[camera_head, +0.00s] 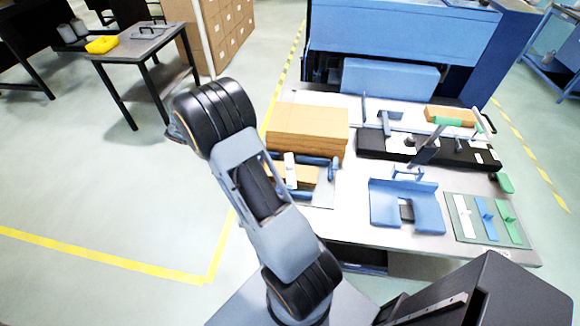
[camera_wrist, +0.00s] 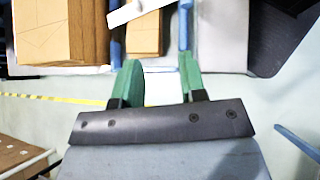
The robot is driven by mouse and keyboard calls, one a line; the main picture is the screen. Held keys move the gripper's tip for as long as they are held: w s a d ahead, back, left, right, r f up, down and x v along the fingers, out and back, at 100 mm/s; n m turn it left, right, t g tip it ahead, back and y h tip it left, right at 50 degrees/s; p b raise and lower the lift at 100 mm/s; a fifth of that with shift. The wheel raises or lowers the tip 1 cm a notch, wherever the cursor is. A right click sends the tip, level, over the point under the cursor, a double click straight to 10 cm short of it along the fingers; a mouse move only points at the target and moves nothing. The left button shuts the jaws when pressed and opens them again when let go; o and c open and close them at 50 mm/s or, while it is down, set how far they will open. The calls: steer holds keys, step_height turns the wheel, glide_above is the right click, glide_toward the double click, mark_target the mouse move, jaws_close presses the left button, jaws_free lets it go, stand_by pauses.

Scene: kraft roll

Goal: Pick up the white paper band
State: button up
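A flat white strip, which looks like the white paper band (camera_head: 465,217), lies on a dark green mat (camera_head: 458,236) at the right front of the table. Blue and green bands (camera_head: 486,218) lie beside it, each with a raised tab. The mat and its bands are not in the wrist view. My gripper (camera_wrist: 160,75) shows in the wrist view with two green fingers wide apart and nothing between them. It is hidden in the head view.
A brown stack (camera_head: 305,125) and a blue-railed holder (camera_head: 330,172) stand on the table's left. A blue U-shaped fixture (camera_head: 384,203) is left of the mat. A black long device (camera_head: 385,145) and an upright lever (camera_head: 428,145) stand behind. A blue machine (camera_head: 400,35) is at the back.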

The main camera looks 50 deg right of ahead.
steer(key=w+d+f+n+g+h, duration=0.2)
steer(key=d+f+g, duration=0.1)
steer(key=d+f, duration=0.15)
steer(key=p, duration=0.3)
glide_toward(286, 170)
steer(key=s+d+r, duration=0.1)
steer(key=s+r, duration=0.1)
steer(key=shift+s+d+h, duration=0.25)
steer(key=shift+d+h, duration=0.05)
steer(key=shift+d, duration=0.1)
steer(key=shift+f+p+x, duration=0.2)
steer(key=shift+p+x, duration=0.75)
steer(key=shift+x, duration=2.4)
steer(key=shift+w, duration=0.2)
jaws_close()
